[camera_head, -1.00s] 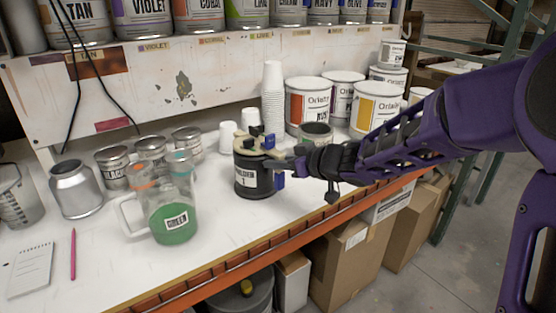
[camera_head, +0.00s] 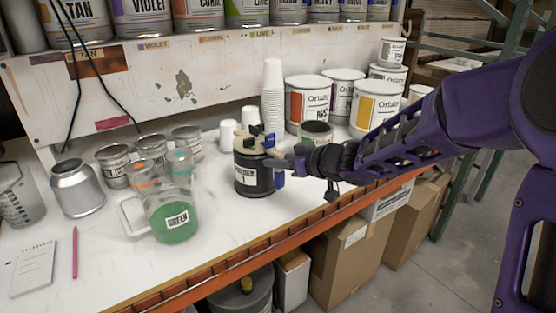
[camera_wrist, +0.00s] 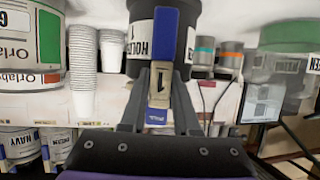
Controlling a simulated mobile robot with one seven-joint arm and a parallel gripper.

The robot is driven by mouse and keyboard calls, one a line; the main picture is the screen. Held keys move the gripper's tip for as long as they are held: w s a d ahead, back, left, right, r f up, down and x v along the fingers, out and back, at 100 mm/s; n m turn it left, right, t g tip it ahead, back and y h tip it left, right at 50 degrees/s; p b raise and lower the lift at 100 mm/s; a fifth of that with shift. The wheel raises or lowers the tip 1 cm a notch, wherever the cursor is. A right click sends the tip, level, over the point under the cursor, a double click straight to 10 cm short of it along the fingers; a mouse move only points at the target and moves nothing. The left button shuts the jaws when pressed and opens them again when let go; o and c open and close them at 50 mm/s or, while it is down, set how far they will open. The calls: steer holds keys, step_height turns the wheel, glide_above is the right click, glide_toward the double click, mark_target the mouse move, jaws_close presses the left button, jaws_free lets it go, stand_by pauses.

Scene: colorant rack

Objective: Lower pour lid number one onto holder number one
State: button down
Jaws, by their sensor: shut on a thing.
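Holder number one (camera_head: 258,183) is a black can with a white "HOLDER 1" label, upright on the white bench near its front edge. It also shows, inverted, in the wrist view (camera_wrist: 143,38). Pour lid number one (camera_head: 254,146) is tan with dark and blue parts and sits at the holder's top. I cannot tell whether it is fully seated. My gripper (camera_head: 286,163) reaches in from the right, shut on the lid's tan and blue part. In the wrist view, that part, marked "1" (camera_wrist: 160,84), is between the fingers of my gripper (camera_wrist: 158,112).
A glass jug of green liquid (camera_head: 173,220) stands left of the holder. An open can (camera_head: 316,133) is close behind my gripper, with stacked white cups (camera_head: 272,95) and Orlab cans (camera_head: 307,103) behind. The bench's orange front edge (camera_head: 285,232) is near.

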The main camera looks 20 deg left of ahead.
steer(key=shift+f, duration=0.55)
stand_by(0.4)
steer(key=c, duration=0.6)
jaws_free()
steer(key=shift+o, duration=0.2)
steer(key=shift+d, duration=0.1)
steer(key=p+v, duration=0.4)
steer(key=v, duration=1.3)
steer(key=shift+d, duration=0.2)
